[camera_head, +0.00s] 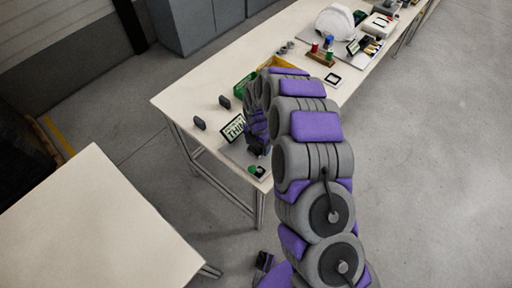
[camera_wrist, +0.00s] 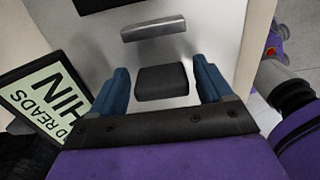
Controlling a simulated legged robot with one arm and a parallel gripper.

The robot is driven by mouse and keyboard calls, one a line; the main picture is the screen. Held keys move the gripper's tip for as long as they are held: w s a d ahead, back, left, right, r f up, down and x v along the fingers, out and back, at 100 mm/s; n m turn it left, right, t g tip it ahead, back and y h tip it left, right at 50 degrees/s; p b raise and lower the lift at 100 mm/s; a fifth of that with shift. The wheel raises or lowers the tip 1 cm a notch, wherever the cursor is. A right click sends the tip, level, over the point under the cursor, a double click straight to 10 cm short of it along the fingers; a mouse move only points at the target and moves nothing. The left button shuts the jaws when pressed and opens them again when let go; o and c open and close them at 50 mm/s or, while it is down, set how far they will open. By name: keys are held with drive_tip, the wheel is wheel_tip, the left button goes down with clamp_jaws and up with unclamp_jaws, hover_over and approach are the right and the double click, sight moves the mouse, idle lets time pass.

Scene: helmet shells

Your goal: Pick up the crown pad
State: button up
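In the wrist view a dark grey padded block (camera_wrist: 162,82), perhaps the crown pad, lies on the pale table between the two blue fingers of my gripper (camera_wrist: 163,86). The fingers are apart, with a gap on each side of the block. A longer grey bar-like piece (camera_wrist: 153,29) lies just beyond it. In the head view my gripper (camera_head: 257,147) is low over the near end of the table, partly hidden by my arm. Two small dark pads (camera_head: 199,123) (camera_head: 224,102) stand to its left.
A lettered sign (camera_head: 232,128) stands close to my gripper and shows at left in the wrist view (camera_wrist: 45,100). Green (camera_head: 245,84) and yellow (camera_head: 276,63) bins are behind. A white helmet shell (camera_head: 335,21) is farther along the table. A bare table (camera_head: 90,230) is at lower left.

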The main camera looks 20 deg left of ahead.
drive_tip(key=c, duration=0.9)
drive_tip(key=shift+r, duration=0.1)
